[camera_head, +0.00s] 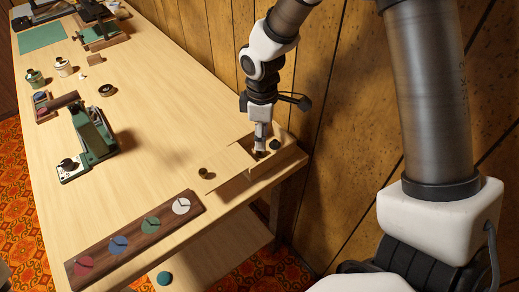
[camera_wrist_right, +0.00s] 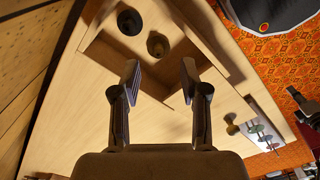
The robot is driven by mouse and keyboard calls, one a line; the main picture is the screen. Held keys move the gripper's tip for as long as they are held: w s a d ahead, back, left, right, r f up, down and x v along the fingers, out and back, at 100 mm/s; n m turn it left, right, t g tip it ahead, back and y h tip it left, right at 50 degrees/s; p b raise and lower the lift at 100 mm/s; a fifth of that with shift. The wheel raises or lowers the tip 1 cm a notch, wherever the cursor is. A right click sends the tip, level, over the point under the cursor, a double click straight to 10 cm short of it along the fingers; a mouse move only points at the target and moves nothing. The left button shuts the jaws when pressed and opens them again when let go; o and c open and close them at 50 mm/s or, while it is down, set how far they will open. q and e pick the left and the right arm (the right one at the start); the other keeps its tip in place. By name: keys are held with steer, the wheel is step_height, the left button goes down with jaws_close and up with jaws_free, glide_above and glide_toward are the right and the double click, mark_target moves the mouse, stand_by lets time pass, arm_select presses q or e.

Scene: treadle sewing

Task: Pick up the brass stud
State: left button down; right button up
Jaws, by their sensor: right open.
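A brass stud (camera_wrist_right: 158,44) stands in the shallow wooden tray, just beyond my right fingertips in the right wrist view. A black stud (camera_wrist_right: 130,22) stands beside it; it also shows in the head view (camera_head: 274,145). A second small brass-coloured piece (camera_head: 203,172) sits on the bench top outside the tray; it also shows in the right wrist view (camera_wrist_right: 232,129). My right gripper (camera_wrist_right: 160,80) is open and empty, pointing down over the tray in the head view (camera_head: 261,148), where it partly hides the brass stud. My left gripper is not in view.
The wooden tray (camera_head: 233,189) has low walls at the bench's right end, close to the panelled wall (camera_head: 330,70). A dark strip with coloured discs (camera_head: 120,245) lies along the front edge. A green machine (camera_head: 95,135) stands farther left.

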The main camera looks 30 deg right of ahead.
steer(key=f, duration=0.5)
steer(key=shift+w+b, duration=0.2)
steer(key=shift+b, duration=0.1)
steer(key=shift+s+r, duration=0.15)
steer(key=shift+s, duration=0.05)
steer(key=shift+c, duration=0.9)
jaws_close()
